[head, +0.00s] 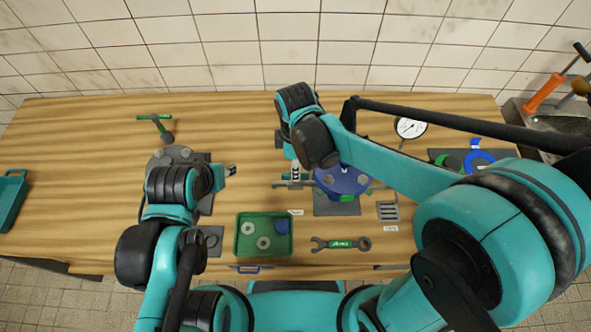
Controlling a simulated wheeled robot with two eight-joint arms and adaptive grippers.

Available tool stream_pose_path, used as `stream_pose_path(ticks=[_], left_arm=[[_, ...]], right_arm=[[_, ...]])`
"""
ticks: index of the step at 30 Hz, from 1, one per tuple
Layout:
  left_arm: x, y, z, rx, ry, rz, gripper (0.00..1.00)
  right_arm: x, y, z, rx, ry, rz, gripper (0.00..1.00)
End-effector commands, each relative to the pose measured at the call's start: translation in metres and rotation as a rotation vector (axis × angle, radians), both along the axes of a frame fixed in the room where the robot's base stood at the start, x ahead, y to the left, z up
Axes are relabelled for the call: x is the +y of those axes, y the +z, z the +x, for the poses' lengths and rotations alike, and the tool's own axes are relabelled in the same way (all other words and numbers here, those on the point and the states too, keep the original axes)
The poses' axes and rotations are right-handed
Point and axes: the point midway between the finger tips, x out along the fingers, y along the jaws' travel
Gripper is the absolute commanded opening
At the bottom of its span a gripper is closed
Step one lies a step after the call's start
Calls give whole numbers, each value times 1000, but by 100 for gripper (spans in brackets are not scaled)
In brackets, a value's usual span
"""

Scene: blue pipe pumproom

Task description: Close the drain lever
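A round blue valve or pump body (342,181) stands on a dark plate on the wooden bench, right of the middle. A grey metal pipe end (281,184) sticks out on its left. A small green part (347,198) shows low at its front; I cannot tell for sure whether this is the drain lever. My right gripper (295,174) points down just left of the blue body, close above or touching the pipe; its fingers are too small to read. My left gripper (231,170) points right over the bench, apart from the blue body; its fingers are also unclear.
A green tray (240,252) with rings and a blue part sits at the front. A spanner (341,244) and a slotted grey block (388,211) lie to its right. A hammer (160,128) lies at back left, a dial gauge (410,128) at back right. The bench's left is mostly clear.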

Motion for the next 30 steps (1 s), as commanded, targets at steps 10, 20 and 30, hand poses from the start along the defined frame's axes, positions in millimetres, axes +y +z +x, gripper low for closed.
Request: stream_pose_path(ticks=[10, 20, 30], left_arm=[[0, -9, 0, 0, 0, 0, 36], [0, -9, 0, 0, 0, 0, 36], [0, -9, 0, 0, 0, 0, 36]], right_arm=[[0, -33, 0, -1, -1, 0, 31], [0, -33, 0, -1, -1, 0, 2], [0, -33, 0, -1, -11, 0, 0]])
